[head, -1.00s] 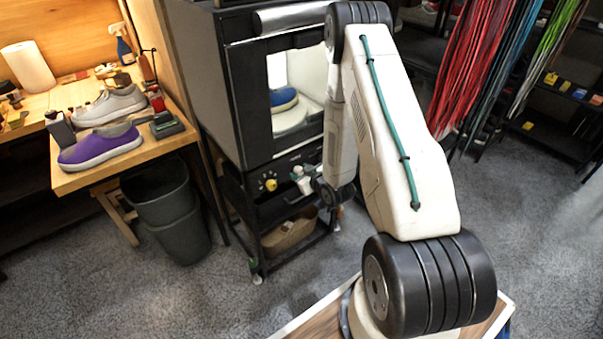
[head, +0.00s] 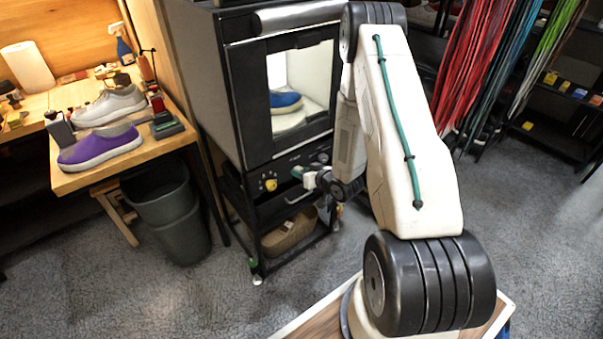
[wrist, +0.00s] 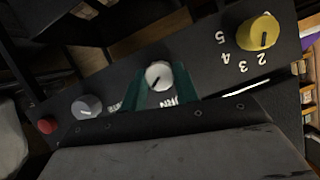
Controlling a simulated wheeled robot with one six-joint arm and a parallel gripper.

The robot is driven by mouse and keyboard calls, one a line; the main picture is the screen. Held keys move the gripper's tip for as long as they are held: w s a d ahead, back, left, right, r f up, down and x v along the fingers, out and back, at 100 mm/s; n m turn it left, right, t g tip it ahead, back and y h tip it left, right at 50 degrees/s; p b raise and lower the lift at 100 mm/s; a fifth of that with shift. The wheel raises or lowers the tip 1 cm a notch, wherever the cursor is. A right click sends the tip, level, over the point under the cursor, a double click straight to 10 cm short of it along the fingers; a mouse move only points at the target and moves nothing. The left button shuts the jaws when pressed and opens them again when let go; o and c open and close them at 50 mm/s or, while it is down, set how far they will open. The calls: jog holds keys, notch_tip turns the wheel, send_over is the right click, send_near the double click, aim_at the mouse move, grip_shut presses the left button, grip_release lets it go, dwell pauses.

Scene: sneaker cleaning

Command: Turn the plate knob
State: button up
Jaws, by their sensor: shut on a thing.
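A row of knobs sits on the black front panel of a cabinet. In the wrist view a small white knob (wrist: 158,75) with a dark pointer line stands between the teal fingertips of my gripper (wrist: 158,87), which is shut on it. The printed label beside this knob is partly hidden by the fingers. In the head view my gripper (head: 298,173) is at the panel, just right of the yellow knob (head: 271,185); the white knob cannot be made out there. Behind the cabinet's window a blue shoe (head: 286,101) rests on a white round plate (head: 290,122).
The numbered yellow knob also shows in the wrist view (wrist: 258,33), with a grey knob (wrist: 86,107) and a red button (wrist: 46,126) on the other side. Below the panel is a shelf with a basket (head: 290,233). A bin (head: 165,205) stands left of the cabinet.

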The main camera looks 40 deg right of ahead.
jog(key=m+y, duration=0.1)
jog(key=m, duration=0.2)
jog(key=m+t+y, duration=0.1)
jog(key=m+y, duration=0.1)
jog(key=m, duration=0.1)
jog(key=m+t+y, duration=0.1)
jog(key=m+y, duration=0.1)
jog(key=m, duration=0.1)
jog(key=shift+d+f+m, duration=0.3)
dwell(0.6)
jog(key=o, duration=1)
jog(key=v, duration=0.7)
jog(key=shift+s+d+f, duration=0.1)
jog(key=shift+s+d, duration=0.15)
jog(key=shift+s, duration=0.1)
